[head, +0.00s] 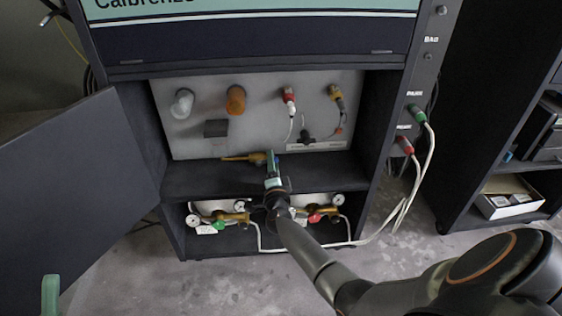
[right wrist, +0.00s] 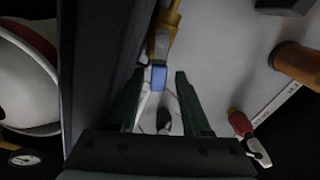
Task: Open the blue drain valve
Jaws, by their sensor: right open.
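The drain valve is a brass fitting (head: 240,158) low on the pale back panel, just above the shelf inside the cabinet. Its blue handle (right wrist: 158,77) shows in the right wrist view, near the fingertips and closer to the left finger. My right gripper (head: 272,157) reaches into the cabinet at the valve's right end and hides part of it. In the right wrist view the gripper (right wrist: 160,80) has its two green fingers apart, and contact with the handle cannot be told. A green finger of my left gripper (head: 50,295) shows at the bottom left.
The cabinet door (head: 75,190) stands open at left. An orange knob (head: 236,99), a grey knob (head: 182,103) and a red connector (head: 289,98) sit higher on the panel. Gauges and a green-handled valve (head: 219,223) lie under the shelf (head: 205,180). White hoses run right.

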